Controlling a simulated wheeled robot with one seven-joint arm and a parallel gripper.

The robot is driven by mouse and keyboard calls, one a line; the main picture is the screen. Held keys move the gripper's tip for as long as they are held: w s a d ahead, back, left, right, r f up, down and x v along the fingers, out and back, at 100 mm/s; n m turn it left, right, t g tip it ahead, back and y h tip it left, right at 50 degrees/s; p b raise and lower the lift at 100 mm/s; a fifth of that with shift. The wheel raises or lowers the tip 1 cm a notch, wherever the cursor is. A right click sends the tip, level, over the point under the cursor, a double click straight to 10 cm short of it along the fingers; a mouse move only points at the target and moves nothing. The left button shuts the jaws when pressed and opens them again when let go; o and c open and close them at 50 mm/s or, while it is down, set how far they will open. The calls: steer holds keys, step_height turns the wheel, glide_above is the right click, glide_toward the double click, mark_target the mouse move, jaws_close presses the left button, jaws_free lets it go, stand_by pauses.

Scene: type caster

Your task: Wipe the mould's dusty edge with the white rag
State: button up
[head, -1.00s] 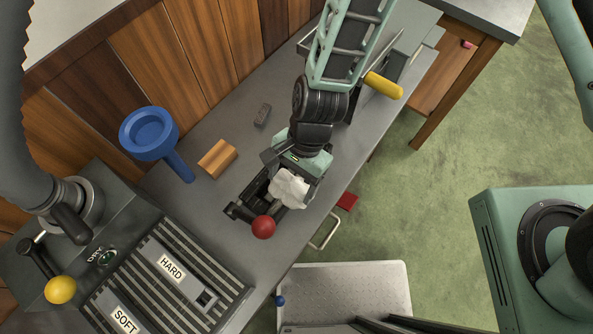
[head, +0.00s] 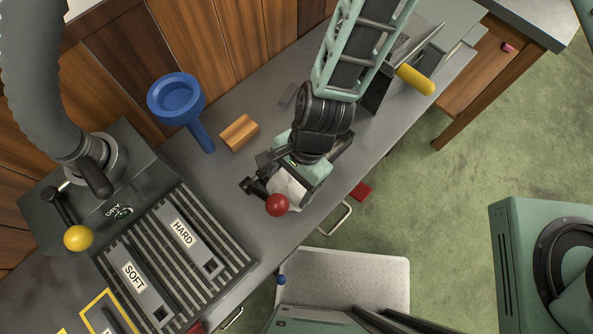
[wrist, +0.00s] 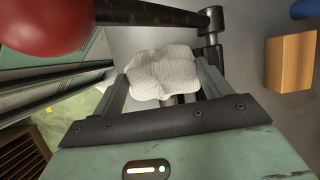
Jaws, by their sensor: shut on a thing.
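My gripper (head: 288,184) is shut on the white rag (head: 284,192), a crumpled ribbed cloth. In the wrist view the rag (wrist: 162,74) bulges between and beyond both fingers. The mould appears to be the dark device with a black bar (head: 252,188) and a red ball knob (head: 277,205) on the grey bench. The rag is right behind the knob, over the device. In the wrist view the black bar (wrist: 155,13) runs just beyond the rag, with the red knob (wrist: 45,22) at upper left. The mould's edge and any dust are hidden; I cannot tell whether the rag touches it.
A wooden block (head: 239,132) and a blue funnel-like piece (head: 176,97) stand left of my gripper. The slotted HARD and SOFT type case (head: 175,255) lies at front left. A yellow handle (head: 416,80) sticks out behind. The bench's edge is close on the right.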

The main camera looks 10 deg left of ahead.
steer(key=shift+s+a, duration=0.35)
steer(key=shift+s, duration=0.3)
steer(key=shift+r+p, duration=0.15)
steer(key=shift+p, duration=0.15)
steer(key=shift+w+d+f, duration=0.1)
steer(key=shift+w+d, duration=0.65)
steer(key=shift+w, duration=0.25)
steer(key=shift+w+d+f, duration=0.1)
steer(key=shift+w+d, duration=0.65)
steer(key=shift+w, duration=0.3)
steer(key=shift+w+d, duration=0.75)
steer(key=shift+w, duration=0.25)
steer(key=shift+w+d+r+p, duration=0.1)
steer(key=shift+w+d+p, duration=0.2)
steer(key=shift+w+d, duration=0.35)
steer(key=shift+w+d+p, duration=0.25)
steer(key=shift+w+d, duration=0.2)
steer(key=shift+w, duration=0.35)
steer(key=shift+w+d+f, duration=0.2)
steer(key=shift+w+d, duration=1.1)
steer(key=shift+w, duration=0.3)
steer(key=shift+w+d, duration=1.15)
steer(key=shift+w, duration=0.3)
steer(key=shift+r+p, duration=0.2)
steer(key=shift+p, duration=0.15)
